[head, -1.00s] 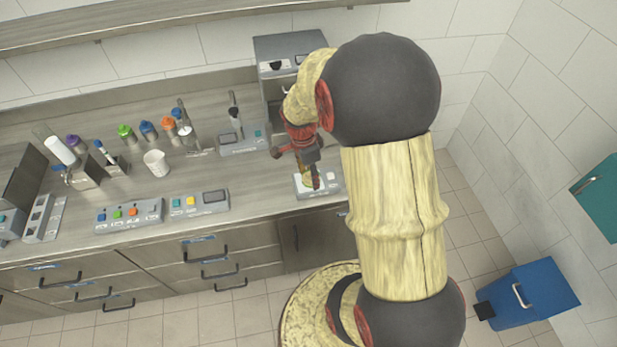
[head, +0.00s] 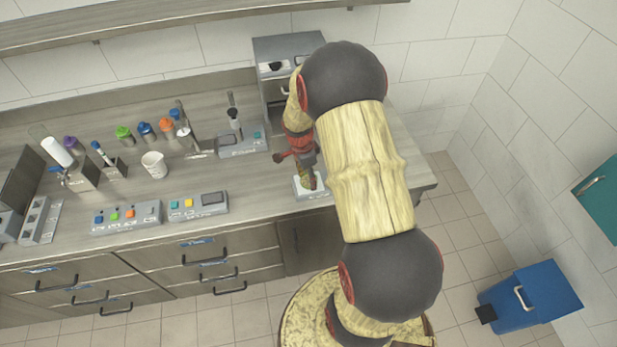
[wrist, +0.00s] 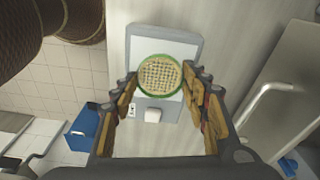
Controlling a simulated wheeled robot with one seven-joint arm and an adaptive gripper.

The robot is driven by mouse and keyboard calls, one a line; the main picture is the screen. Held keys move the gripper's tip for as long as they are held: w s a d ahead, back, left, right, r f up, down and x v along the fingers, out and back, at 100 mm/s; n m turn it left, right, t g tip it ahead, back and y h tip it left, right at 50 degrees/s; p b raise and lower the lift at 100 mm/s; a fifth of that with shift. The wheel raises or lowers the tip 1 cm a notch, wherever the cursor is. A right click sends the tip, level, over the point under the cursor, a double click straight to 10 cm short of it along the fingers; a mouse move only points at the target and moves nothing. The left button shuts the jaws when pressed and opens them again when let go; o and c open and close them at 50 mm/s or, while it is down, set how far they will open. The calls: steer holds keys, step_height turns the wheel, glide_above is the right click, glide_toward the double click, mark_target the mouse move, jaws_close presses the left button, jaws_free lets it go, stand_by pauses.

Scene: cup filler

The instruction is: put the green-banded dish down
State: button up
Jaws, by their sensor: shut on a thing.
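The green-banded dish (wrist: 160,76) is round with a green rim and a pale grid-patterned inside. In the wrist view it sits between the fingertips of my gripper (wrist: 160,84), which is shut on it. A flat grey and white device (wrist: 154,42) with a small panel lies beneath the dish in that view. In the head view my gripper (head: 312,181) points down at this device (head: 299,191) near the front edge of the counter. The arm and fingers largely hide the dish there. I cannot tell whether the dish touches the device.
A tall grey machine (head: 286,52) stands behind my gripper. To the left are a grey box with a display (head: 198,206), a button panel (head: 126,216), a white cup (head: 154,164) and several coloured-cap bottles. The counter right of the gripper looks clear.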

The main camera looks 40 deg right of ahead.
steer(key=o, duration=0.5)
steer(key=shift+f, duration=0.2)
steer(key=o, duration=0.5)
steer(key=shift+r, duration=0.1)
steer(key=shift+r, duration=0.1)
